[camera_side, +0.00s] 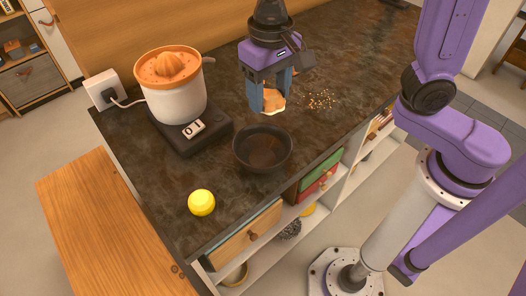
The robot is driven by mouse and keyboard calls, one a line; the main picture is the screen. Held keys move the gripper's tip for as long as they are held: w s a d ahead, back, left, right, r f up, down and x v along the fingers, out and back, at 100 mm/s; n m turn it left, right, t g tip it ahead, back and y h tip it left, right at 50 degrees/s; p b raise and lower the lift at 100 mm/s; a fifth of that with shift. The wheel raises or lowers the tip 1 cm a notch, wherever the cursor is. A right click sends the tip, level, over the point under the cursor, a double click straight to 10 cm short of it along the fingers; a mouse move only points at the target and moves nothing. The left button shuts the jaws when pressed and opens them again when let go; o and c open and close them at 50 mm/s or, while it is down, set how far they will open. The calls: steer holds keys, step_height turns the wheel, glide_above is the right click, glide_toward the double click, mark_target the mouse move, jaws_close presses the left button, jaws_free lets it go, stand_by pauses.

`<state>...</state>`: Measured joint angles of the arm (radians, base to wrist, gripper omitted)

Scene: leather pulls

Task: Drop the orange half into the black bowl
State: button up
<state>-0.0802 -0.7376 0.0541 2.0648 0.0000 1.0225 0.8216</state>
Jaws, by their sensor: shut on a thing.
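My gripper (270,101) points down over the counter, just behind the black bowl in the picture. It is shut on the orange half (273,101), whose pale edge shows low between the blue fingers. The fingers hide part of the orange half. The black bowl (246,160) stands upright near the counter's front edge, below the gripper in the picture. Its inside looks dark and empty. The orange half appears apart from the bowl. The exact height of the gripper above the counter is hard to tell.
A white juicer with an orange top (172,100) stands on a dark base with a small display to the left. A yellow lemon-like ball (201,203) lies at front left. Crumbs (320,100) lie right of the gripper. Drawers and shelves (245,236) sit under the dark counter (150,190).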

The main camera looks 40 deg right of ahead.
steer(key=shift+f, duration=2.85)
steer(key=o, duration=1.1)
steer(key=shift+o, duration=0.2)
step_height(320, 180, up, 18)
steer(key=shift+f, duration=0.25)
